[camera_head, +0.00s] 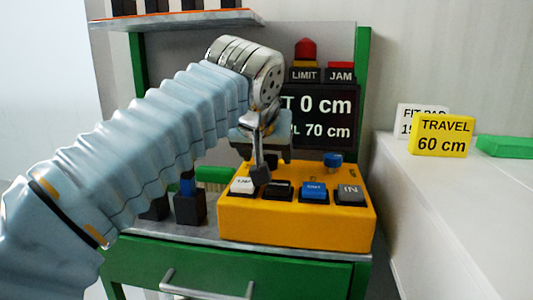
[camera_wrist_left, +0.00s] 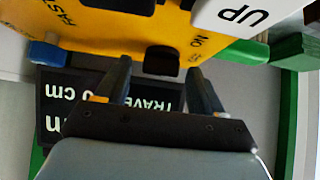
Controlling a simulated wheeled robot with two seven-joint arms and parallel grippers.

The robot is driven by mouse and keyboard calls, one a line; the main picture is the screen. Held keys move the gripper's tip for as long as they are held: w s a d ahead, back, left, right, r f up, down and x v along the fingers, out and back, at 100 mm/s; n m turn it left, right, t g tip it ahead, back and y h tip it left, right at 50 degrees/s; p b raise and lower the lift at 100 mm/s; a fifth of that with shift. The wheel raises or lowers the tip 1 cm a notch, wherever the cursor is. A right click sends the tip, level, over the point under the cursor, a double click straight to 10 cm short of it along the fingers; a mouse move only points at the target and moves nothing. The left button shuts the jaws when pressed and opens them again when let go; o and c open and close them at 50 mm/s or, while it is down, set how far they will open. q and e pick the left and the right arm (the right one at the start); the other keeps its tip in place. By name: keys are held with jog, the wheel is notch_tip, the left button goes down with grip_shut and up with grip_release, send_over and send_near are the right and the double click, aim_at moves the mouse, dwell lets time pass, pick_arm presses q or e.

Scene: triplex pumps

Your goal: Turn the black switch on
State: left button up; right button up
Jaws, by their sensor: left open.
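The yellow control box (camera_head: 295,228) stands on the bench with a row of buttons on its top. In the left wrist view, the black switch (camera_wrist_left: 162,60) sits on the yellow top beside the printed "ON". It lies between the two fingertips of my left gripper (camera_wrist_left: 157,68), and contact cannot be told. In the head view my left gripper (camera_head: 262,172) is over the back left of the box, pointing down with its fingers apart. It hides the switch there. My right gripper is not in view.
The box carries a white button (camera_head: 243,186), a blue button (camera_head: 314,191), a grey "IN" button (camera_head: 350,193) and a blue knob (camera_head: 332,158). A dark display (camera_head: 325,105) stands behind, below a red lamp (camera_head: 305,49). A yellow "TRAVEL 60 cm" sign (camera_head: 442,136) is at right.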

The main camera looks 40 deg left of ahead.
pick_arm(q)
jog(key=c, duration=1.1)
jog(key=shift+o, duration=0.2)
jog(key=shift+r+n+g+y+p, duration=0.3)
jog(key=shift+n+y+p, duration=0.2)
jog(key=shift+n+p, duration=0.45)
jog(key=shift+w+d+n+g+y+p, duration=0.15)
jog(key=shift+n+g+y+p, duration=0.55)
jog(key=shift+n+p, duration=0.5)
jog(key=n+g, duration=0.1)
jog(key=n+y, duration=0.1)
jog(key=shift+w+f+n+g+p, duration=0.15)
jog(key=shift+f+n+g+p, duration=0.1)
jog(key=shift+n+g+p, duration=0.15)
jog(key=n+g, duration=0.1)
jog(key=n, duration=0.1)
jog(key=n+g+y, duration=0.1)
jog(key=n+g, duration=0.1)
jog(key=shift+w+d+n+g, duration=0.1)
jog(key=shift+w+n+g, duration=0.1)
jog(key=shift+n+g, duration=0.15)
